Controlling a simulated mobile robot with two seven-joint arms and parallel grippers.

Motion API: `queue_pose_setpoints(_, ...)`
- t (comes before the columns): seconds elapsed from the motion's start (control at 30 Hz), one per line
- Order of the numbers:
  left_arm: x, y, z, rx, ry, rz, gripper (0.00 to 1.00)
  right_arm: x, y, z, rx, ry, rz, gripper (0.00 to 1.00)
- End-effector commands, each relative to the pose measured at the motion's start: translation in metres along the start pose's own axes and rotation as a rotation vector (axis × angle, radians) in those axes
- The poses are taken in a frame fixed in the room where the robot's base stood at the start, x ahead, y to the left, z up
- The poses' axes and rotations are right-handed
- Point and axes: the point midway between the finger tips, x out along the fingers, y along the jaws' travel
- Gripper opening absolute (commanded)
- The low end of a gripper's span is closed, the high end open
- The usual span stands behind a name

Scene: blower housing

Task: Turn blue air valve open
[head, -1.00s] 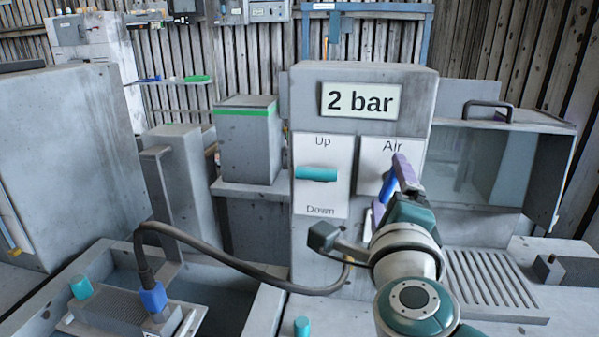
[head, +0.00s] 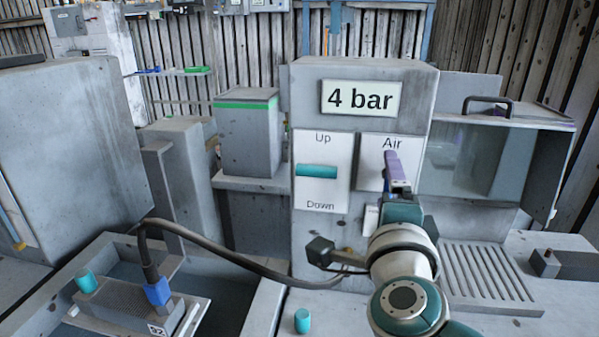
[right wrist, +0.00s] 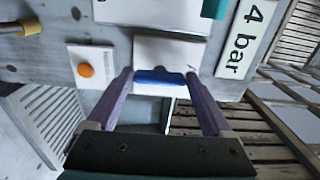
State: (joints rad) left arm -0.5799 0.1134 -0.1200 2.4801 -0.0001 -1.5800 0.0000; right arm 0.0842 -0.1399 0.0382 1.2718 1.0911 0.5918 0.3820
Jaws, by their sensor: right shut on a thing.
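The blue air valve (right wrist: 160,76) shows in the right wrist view as a blue bar handle on a white plate. The handle lies roughly across the reading direction of the display text. My right gripper (right wrist: 158,74) is shut on it, one purple finger at each end. In the head view my right gripper (head: 391,165) is in front of the "Air" plate (head: 373,152) and hides the handle. The pressure display (head: 361,98) above reads "4 bar". My left gripper is not in view.
A teal lever (head: 316,171) on the "Up/Down" plate is close to the left of the air plate. An orange button (right wrist: 86,70) sits beside the valve in the right wrist view. A dark hose (head: 215,255) crosses low in front. A glazed cabinet (head: 480,160) stands right.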

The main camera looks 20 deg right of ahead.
Motion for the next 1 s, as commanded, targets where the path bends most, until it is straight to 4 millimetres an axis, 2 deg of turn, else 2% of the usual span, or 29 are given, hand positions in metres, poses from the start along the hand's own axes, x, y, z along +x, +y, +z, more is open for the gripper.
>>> queue_pose_setpoints(0.03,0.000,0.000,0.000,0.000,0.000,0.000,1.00,0.000,0.000,0.000,-0.005,-0.001,-0.001,0.29)
queue_pose_setpoints(0.07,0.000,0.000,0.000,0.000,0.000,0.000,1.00,0.000,0.000,0.000,-0.005,-0.001,-0.001,0.86)
queue_pose_setpoints(0.2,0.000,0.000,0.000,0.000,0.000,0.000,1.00,0.000,0.000,0.000,-0.004,-0.001,-0.001,1.00)
queue_pose_setpoints(0.43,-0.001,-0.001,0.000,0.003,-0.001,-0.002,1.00,-0.001,0.000,0.000,-0.002,0.000,0.000,1.00)
queue_pose_setpoints(0.53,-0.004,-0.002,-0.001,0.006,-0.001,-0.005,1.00,-0.009,-0.001,0.000,-0.003,0.000,0.001,1.00)
queue_pose_setpoints(0.9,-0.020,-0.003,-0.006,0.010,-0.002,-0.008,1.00,-0.079,-0.001,0.000,-0.003,-0.001,0.002,1.00)
queue_pose_setpoints(1.0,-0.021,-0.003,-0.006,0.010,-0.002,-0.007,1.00,-0.091,0.000,0.000,-0.003,-0.001,0.001,1.00)
